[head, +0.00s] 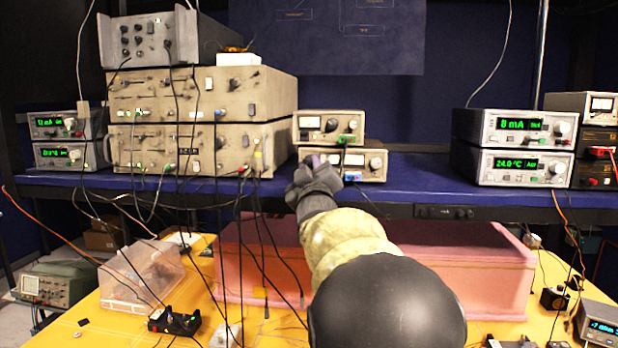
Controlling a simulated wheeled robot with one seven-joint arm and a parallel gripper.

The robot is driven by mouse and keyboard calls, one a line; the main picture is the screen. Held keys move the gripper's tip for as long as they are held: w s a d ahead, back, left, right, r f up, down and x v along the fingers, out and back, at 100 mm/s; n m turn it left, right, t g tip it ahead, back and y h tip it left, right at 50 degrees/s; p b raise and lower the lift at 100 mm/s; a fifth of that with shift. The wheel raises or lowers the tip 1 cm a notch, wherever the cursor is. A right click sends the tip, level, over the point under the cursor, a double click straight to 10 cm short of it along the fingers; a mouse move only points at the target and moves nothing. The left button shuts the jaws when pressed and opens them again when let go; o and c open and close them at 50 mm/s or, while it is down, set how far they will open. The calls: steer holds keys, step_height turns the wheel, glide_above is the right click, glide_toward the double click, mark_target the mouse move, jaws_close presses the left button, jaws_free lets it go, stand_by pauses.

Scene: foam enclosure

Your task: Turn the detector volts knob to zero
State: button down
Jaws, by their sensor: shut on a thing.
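Two small beige units with meters stand stacked at the middle of the blue shelf. The upper unit (331,126) shows a dark round knob (331,124) beside its meter. The lower unit (376,163) has a meter and a small knob on its right. Its left part is behind my gripper (314,174), which reaches up from the front. My gripper is shut on a knob at the lower unit's left front. The fingertips and that knob are mostly hidden by the gripper's body, so I cannot read its setting or any label.
Large beige instruments (203,97) with hanging cables stand left of the small units. Green-lit display units (515,145) stand at the right. Below the shelf is a pink foam enclosure (470,268) on a yellow table (250,327), with a clear plastic box (142,272) at left.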

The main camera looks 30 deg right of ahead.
steer(key=shift+n, duration=0.6)
steer(key=c, duration=1.2)
jaws_free()
steer(key=shift+c, duration=0.2)
steer(key=shift+s, duration=0.1)
steer(key=shift+s+a+f+b, duration=0.3)
steer(key=shift+s+b, duration=0.2)
steer(key=shift+b, duration=0.15)
steer(key=b+v, duration=0.3)
steer(key=v, duration=1.3)
steer(key=shift+r+b, duration=0.2)
steer(key=shift+b, duration=0.15)
steer(key=shift+s+d, duration=0.1)
steer(key=shift+d, duration=0.05)
